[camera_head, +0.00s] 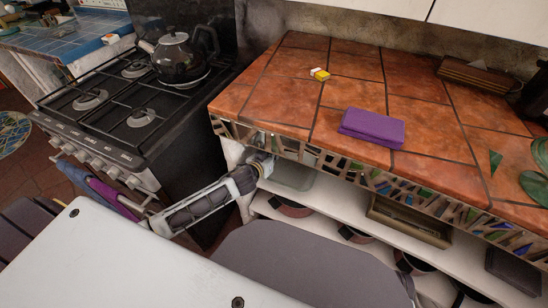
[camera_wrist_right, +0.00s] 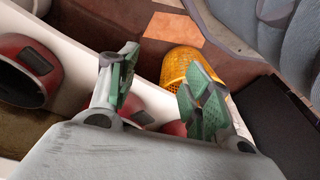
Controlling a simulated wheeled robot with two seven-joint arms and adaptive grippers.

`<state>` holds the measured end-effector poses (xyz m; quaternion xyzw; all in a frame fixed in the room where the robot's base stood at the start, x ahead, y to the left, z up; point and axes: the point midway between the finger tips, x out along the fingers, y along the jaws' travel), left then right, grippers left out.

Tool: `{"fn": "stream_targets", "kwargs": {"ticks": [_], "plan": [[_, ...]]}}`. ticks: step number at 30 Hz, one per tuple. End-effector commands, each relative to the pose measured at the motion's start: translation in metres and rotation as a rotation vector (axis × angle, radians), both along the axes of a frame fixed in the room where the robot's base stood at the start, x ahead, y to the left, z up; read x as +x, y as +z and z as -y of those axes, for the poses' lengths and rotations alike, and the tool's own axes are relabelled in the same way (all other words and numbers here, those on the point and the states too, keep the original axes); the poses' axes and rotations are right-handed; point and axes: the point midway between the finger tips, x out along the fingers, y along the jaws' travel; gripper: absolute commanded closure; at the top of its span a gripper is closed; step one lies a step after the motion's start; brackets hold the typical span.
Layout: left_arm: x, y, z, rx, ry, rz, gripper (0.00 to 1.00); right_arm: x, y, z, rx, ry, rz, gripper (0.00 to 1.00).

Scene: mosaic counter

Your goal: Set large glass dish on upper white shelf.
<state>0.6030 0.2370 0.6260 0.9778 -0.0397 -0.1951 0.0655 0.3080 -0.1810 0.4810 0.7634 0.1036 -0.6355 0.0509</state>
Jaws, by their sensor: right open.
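A large clear glass dish (camera_head: 293,176) shows under the counter's front edge, at the left end of the upper white shelf (camera_head: 337,196). Whether it rests fully on the shelf is hard to tell. My left arm reaches in from the left, and my left gripper (camera_head: 263,164) is right beside the dish's left end. Its fingers are mostly hidden, so I cannot tell whether they grip the dish. My right gripper (camera_wrist_right: 160,78), with green finger pads, is open and empty in the right wrist view. The dish is not seen there.
The tiled counter (camera_head: 265,97) holds a purple cloth (camera_head: 372,127) and a small yellow box (camera_head: 320,74). A wooden tray (camera_head: 410,222) sits on the shelf, with pots below. A stove (camera_head: 115,110) stands left. A yellow basket (camera_wrist_right: 178,68) and red pots (camera_wrist_right: 38,62) lie near my right gripper.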

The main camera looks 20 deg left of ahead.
Motion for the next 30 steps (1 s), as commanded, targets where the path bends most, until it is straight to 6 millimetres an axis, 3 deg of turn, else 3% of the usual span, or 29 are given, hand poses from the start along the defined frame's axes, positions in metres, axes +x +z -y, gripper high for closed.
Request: {"fn": "stream_targets", "kwargs": {"ticks": [7, 23, 24, 28, 30], "plan": [[0.005, -0.014, 0.001, -0.003, -0.002, 0.006, 1.00, 0.005, 0.019, -0.004, 0.016, 0.001, 0.035, 0.50], [0.005, -0.017, 0.001, -0.005, -0.002, 0.005, 1.00, 0.002, 0.018, -0.004, 0.015, 0.003, 0.031, 0.50], [0.004, -0.020, 0.001, 0.000, -0.001, 0.000, 0.91, 0.002, 0.019, -0.004, 0.015, 0.003, 0.033, 0.50], [0.004, -0.019, 0.000, 0.000, -0.001, 0.000, 0.74, 0.003, 0.021, -0.004, 0.016, 0.003, 0.037, 0.50], [0.004, -0.019, 0.000, 0.000, -0.001, 0.000, 0.73, 0.004, 0.021, -0.004, 0.016, 0.003, 0.037, 0.50]]}}
